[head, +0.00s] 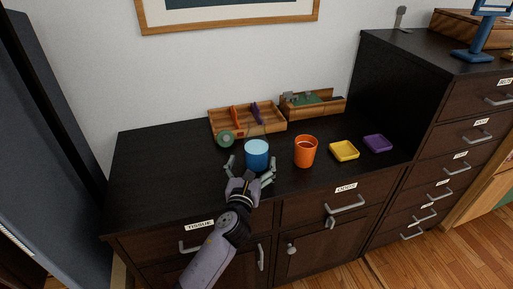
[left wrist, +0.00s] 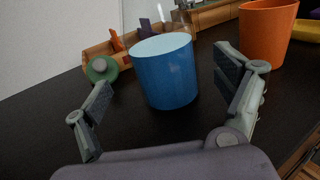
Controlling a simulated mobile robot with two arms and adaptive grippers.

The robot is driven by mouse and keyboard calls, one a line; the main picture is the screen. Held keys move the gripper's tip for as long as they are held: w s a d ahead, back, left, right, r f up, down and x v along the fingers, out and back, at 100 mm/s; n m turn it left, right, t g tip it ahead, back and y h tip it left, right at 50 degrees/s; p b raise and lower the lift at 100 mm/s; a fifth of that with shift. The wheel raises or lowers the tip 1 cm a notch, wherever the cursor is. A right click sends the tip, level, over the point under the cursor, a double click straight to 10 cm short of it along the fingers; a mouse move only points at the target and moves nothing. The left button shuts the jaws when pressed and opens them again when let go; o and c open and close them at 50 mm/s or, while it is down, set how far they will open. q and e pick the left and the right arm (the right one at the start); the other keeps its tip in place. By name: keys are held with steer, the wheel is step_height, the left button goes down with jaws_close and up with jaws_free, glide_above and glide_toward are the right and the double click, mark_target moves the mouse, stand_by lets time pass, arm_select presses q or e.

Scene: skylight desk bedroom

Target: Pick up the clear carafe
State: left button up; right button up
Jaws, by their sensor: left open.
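A faint see-through shape, which looks like the clear carafe (head: 257,131), stands just behind a blue cup (head: 257,158) on the dark dresser top. In the left wrist view the clear carafe (left wrist: 183,22) shows only in part above and behind the blue cup (left wrist: 167,78), which hides its lower part. My left gripper (head: 250,168) is open, with its fingers spread to either side of the blue cup's near side. In the left wrist view the gripper (left wrist: 158,100) has nothing between its fingers but the view of the cup ahead. My right gripper is not in view.
An orange cup (head: 305,153), a yellow dish (head: 344,151) and a purple dish (head: 377,144) stand to the right. A green round object (head: 225,139) and a wooden tray (head: 277,127) are behind. The dresser top (head: 150,170) is clear at left.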

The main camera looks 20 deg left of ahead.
mark_target(257, 151)
arm_select(q)
steer(key=w, duration=0.5)
steer(key=shift+w, duration=0.1)
steer(key=c, duration=1.8)
steer(key=shift+r, duration=0.1)
